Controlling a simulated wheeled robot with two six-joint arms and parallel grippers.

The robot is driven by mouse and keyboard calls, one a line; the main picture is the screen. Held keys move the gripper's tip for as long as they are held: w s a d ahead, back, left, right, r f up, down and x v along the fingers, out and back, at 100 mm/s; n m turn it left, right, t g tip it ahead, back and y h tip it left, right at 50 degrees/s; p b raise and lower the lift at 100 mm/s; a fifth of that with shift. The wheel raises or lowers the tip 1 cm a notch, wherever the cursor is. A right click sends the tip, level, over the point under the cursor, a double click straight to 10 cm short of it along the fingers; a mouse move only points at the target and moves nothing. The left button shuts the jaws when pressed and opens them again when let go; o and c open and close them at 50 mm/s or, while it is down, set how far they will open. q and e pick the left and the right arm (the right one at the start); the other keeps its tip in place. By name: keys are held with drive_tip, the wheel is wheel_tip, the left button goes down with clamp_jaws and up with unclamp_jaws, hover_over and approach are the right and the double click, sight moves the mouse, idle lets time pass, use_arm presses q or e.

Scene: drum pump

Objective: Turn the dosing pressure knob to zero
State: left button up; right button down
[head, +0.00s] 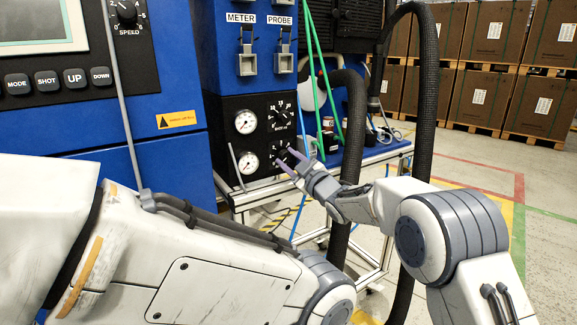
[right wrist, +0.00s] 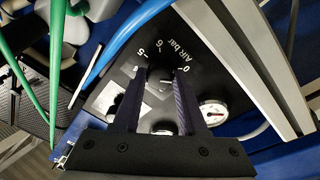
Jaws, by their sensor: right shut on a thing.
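The black control panel (head: 263,99) carries two dial knobs at its right side. My right gripper (head: 287,158) is at the lower dial knob (head: 280,147), with one finger on each side of it. In the right wrist view the gripper (right wrist: 166,76) is shut on the dark knob (right wrist: 161,74), beside a scale with 0, 5 and 6 and the label "AIR bar". The fingers hide much of the knob, and its pointer cannot be made out. The upper dial knob (head: 282,113) is free. My left gripper is not in view.
Two round gauges, the upper (head: 246,122) and the lower (head: 249,161), sit left of the knobs. Black hoses (head: 427,100) and green tubes (head: 322,70) hang close to my right arm. A blue tube (right wrist: 120,45) crosses close by the panel in the wrist view.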

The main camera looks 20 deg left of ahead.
drive_tip(key=shift+n+b, duration=0.3)
drive_tip(key=shift+n, duration=0.7)
drive_tip(key=shift+c, duration=2.3)
unclamp_jaws()
drive_tip(key=shift+d, duration=0.1)
drive_tip(key=v, duration=1)
drive_tip(key=shift+d+p, duration=0.15)
drive_tip(key=shift+p, duration=0.15)
